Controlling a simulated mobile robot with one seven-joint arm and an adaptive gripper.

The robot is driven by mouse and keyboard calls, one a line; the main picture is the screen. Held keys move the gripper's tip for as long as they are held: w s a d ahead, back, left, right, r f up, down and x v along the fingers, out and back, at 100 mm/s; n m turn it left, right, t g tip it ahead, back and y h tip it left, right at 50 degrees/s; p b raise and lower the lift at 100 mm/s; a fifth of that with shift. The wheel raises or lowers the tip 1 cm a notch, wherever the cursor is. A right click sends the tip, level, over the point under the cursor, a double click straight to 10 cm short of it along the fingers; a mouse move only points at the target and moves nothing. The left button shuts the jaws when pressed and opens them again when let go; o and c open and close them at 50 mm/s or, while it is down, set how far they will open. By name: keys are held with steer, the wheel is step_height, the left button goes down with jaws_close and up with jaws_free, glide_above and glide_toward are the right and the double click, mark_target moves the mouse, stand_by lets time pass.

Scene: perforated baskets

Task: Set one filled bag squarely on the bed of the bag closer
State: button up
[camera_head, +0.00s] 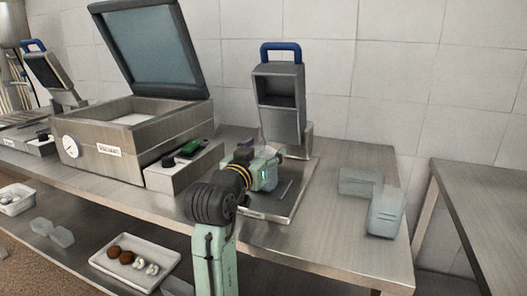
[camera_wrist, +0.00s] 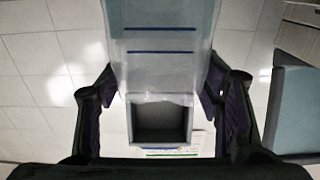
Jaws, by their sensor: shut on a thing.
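The bag closer (camera_head: 279,98) stands near the back of the table, an upright grey press with a blue handle and a dark front opening. Its flat metal bed (camera_head: 285,212) reaches forward. My gripper (camera_head: 268,160) is low over the bed, close in front of the upright. In the wrist view my gripper (camera_wrist: 160,98) is shut on a translucent bag (camera_wrist: 160,68) with two blue lines, between the two fingers. The closer's dark opening (camera_wrist: 160,122) also shows there. My arm hides much of the bag in the head view; I cannot tell whether it touches the bed.
A vacuum machine (camera_head: 100,150) with its lid raised stands at left, with a small grey control box (camera_head: 172,178) beside it. Two clear containers or bags (camera_head: 387,212) are on the table at right.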

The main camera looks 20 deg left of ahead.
steer(key=shift+f, duration=0.2)
steer(key=o, duration=1.6)
steer(key=shift+o, duration=0.2)
steer(key=shift+r, duration=0.25)
steer(key=s+b, duration=0.2)
steer(key=s, duration=1)
steer(key=shift+a, duration=0.2)
